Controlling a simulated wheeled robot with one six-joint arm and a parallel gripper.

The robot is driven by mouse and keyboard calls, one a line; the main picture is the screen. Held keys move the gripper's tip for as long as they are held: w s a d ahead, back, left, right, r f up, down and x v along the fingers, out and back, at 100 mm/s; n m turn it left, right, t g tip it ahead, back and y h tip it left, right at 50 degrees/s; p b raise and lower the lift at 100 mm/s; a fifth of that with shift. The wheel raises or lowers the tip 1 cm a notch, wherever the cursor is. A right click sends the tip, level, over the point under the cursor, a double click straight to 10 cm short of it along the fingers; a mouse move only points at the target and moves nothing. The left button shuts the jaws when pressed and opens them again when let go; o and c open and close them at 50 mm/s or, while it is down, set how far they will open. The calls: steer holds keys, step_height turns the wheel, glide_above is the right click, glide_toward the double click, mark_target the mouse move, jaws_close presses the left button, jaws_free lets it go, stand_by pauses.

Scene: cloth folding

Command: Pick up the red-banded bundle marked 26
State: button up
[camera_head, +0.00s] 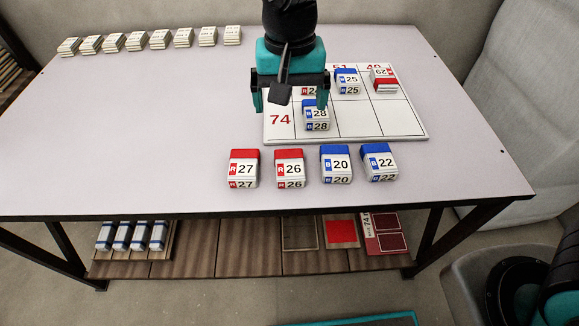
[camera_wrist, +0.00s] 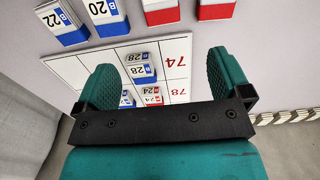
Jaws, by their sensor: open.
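The red-banded bundle marked 26 (camera_head: 289,170) stands on the table in the front row, between the red bundle 27 (camera_head: 243,170) and the blue bundle 20 (camera_head: 336,166). In the wrist view, bundle 26 (camera_wrist: 160,13) is at the top edge, partly cut off. My gripper (camera_head: 290,99) is open and empty, above the left part of the white numbered board (camera_head: 375,118). It is behind bundle 26 and apart from it. In the wrist view, the two teal fingers of my gripper (camera_wrist: 166,80) are wide apart, with board and bundles visible between them.
Blue bundle 22 (camera_head: 379,163) ends the front row. On the board are blue bundle 28 (camera_head: 316,117), blue bundle 25 (camera_head: 347,82), a red bundle (camera_head: 384,80) and a half-hidden red 24 (camera_head: 308,91). Several pale bundles (camera_head: 159,40) line the back left. The table's left side is clear.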

steer(key=b, duration=0.1)
glide_above(289, 162)
steer(key=f, duration=1.1)
steer(key=shift+w+d, duration=0.15)
steer(key=shift+w, duration=0.15)
steer(key=shift+s+f, duration=0.2)
steer(key=shift+f, duration=1.2)
steer(key=shift+s+f, duration=0.15)
steer(key=shift+f, duration=1.2)
steer(key=c, duration=1)
